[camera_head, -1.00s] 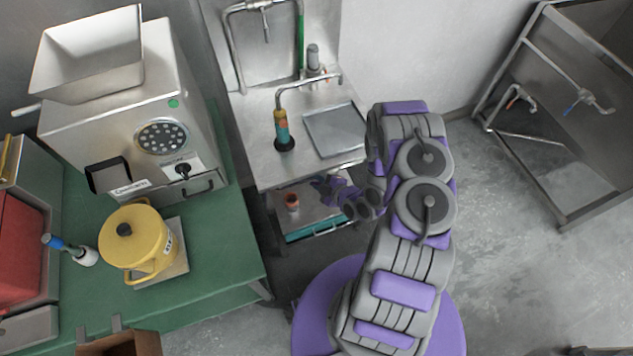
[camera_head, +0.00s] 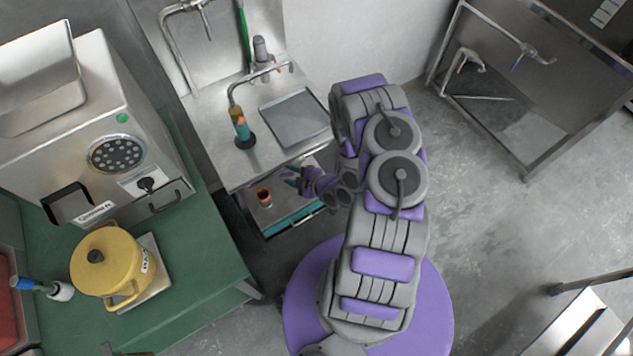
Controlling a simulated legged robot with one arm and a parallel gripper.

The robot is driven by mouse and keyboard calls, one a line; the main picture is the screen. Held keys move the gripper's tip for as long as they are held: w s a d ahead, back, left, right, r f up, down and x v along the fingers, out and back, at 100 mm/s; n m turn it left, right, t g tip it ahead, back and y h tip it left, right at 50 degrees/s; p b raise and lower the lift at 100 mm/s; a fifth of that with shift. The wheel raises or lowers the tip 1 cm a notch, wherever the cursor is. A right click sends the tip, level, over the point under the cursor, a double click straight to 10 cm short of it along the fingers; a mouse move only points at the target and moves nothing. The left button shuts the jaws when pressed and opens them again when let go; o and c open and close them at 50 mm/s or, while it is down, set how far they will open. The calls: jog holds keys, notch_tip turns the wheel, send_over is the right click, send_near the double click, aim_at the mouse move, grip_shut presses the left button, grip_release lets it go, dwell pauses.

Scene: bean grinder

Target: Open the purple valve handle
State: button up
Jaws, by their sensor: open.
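My gripper (camera_head: 294,176) is open and appears empty, at the end of my purple and grey arm. It points left in front of the steel sink table, over its lower shelf. No handle that is clearly purple shows. Another tap (camera_head: 262,75) rises from the sink table. Whether any of these is the purple valve handle, I cannot tell.
A steel grinder (camera_head: 110,130) and a yellow pot (camera_head: 108,265) stand on a green table (camera_head: 215,240) at left. The sink table (camera_head: 215,140) holds a grey tray (camera_head: 295,115). An orange-rimmed cup (camera_head: 264,197) is on its lower shelf. Open concrete floor lies to the right.

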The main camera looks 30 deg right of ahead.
jog(key=p+v, duration=0.2)
jog(key=v, duration=1.2)
jog(key=shift+p, duration=0.4)
jog(key=shift+f, duration=0.1)
jog(key=shift+c, duration=0.3)
